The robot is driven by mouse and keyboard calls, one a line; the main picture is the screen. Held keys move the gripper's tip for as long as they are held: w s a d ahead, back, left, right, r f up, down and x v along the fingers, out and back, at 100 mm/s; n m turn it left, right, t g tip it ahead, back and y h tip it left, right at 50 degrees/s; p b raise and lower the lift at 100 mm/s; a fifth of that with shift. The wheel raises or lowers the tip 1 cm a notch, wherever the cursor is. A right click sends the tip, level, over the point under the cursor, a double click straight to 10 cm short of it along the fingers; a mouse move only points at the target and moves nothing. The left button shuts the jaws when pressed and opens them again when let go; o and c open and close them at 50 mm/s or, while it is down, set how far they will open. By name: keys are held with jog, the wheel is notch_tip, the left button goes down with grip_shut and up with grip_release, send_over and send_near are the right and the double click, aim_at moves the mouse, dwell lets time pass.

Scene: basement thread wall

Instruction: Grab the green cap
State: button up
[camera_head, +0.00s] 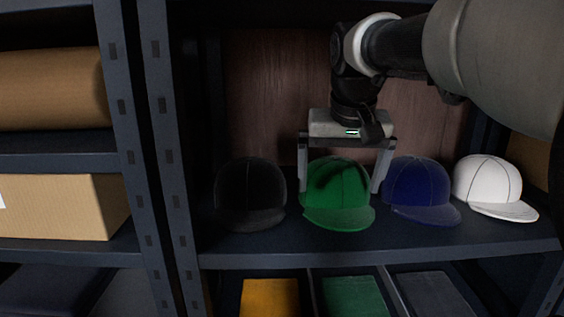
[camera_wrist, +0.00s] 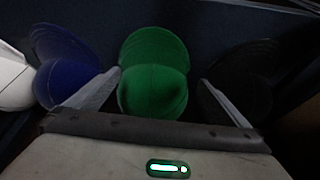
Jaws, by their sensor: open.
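The green cap (camera_head: 338,195) sits on the shelf between a black cap (camera_head: 250,194) and a blue cap (camera_head: 418,190). My gripper (camera_head: 340,185) is open above it, pointing down, with one finger on the left and one on the right of the cap's crown. In the wrist view the green cap (camera_wrist: 153,75) lies between the two open fingers (camera_wrist: 160,100), its brim pointing away. The fingers do not appear to press on the cap. Whether the right finger touches the blue cap cannot be told.
A white cap (camera_head: 489,187) stands at the right end of the shelf (camera_head: 380,241). Folded items in orange, green and grey lie on the shelf below. A dark shelf post (camera_head: 163,150) stands left of the caps. The cardboard box (camera_head: 62,206) is further left.

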aim_at(339, 204)
jog(key=shift+w+d+f, duration=0.1)
jog(key=shift+d+f, duration=0.1)
jog(key=shift+f, duration=0.7)
jog(key=x, duration=0.5)
jog(key=shift+d, duration=0.15)
jog(key=shift+c, duration=0.4)
jog(key=c, duration=0.9)
jog(key=shift+o, duration=0.2)
